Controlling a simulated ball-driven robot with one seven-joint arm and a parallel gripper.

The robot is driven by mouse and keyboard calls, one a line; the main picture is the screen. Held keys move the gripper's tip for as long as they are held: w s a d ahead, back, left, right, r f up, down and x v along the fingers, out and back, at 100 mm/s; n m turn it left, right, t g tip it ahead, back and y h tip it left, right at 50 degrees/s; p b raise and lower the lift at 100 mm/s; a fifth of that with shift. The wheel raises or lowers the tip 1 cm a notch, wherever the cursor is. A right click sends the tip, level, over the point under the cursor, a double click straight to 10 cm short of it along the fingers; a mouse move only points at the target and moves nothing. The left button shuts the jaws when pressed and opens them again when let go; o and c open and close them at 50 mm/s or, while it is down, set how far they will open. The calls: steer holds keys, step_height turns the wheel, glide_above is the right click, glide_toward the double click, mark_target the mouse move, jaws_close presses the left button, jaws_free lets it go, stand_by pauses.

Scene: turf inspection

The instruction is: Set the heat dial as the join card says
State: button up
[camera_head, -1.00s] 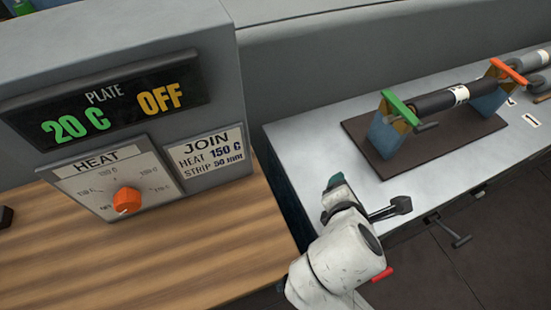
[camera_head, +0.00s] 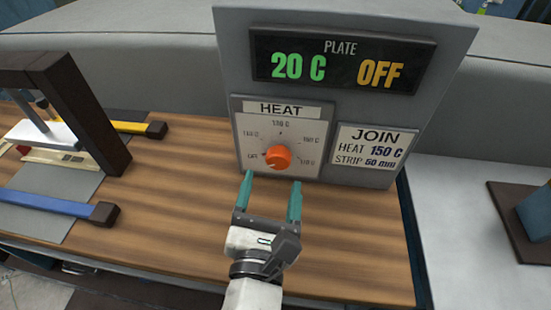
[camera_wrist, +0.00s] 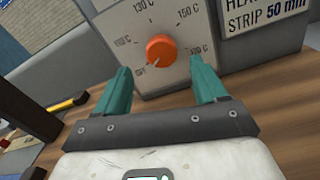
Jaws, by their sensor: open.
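The orange heat dial (camera_head: 278,157) sits on the white HEAT panel (camera_head: 252,128) of the grey control box. Its pointer is turned to the lower left, at the OFF mark. In the wrist view the dial (camera_wrist: 161,49) shows beyond my fingertips. The join card (camera_head: 374,150) to its right reads HEAT 150 C, STRIP 50 mm. The plate display (camera_head: 340,62) above reads 20 C and OFF. My gripper (camera_head: 272,180) is open and empty, its teal fingers below and in front of the dial, one to each side; it also shows in the wrist view (camera_wrist: 160,82).
On the left of the wooden bench (camera_head: 180,235) stands a dark frame (camera_head: 85,105) with a yellow-handled bar (camera_head: 140,127) and a blue-handled bar (camera_head: 60,205). A grey table (camera_head: 450,230) with a brown board lies to the right. The bench around my gripper is clear.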

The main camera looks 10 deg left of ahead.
mark_target(277, 165)
steer(key=w, duration=0.6)
steer(key=shift+w+d, duration=0.2)
steer(key=c, duration=1)
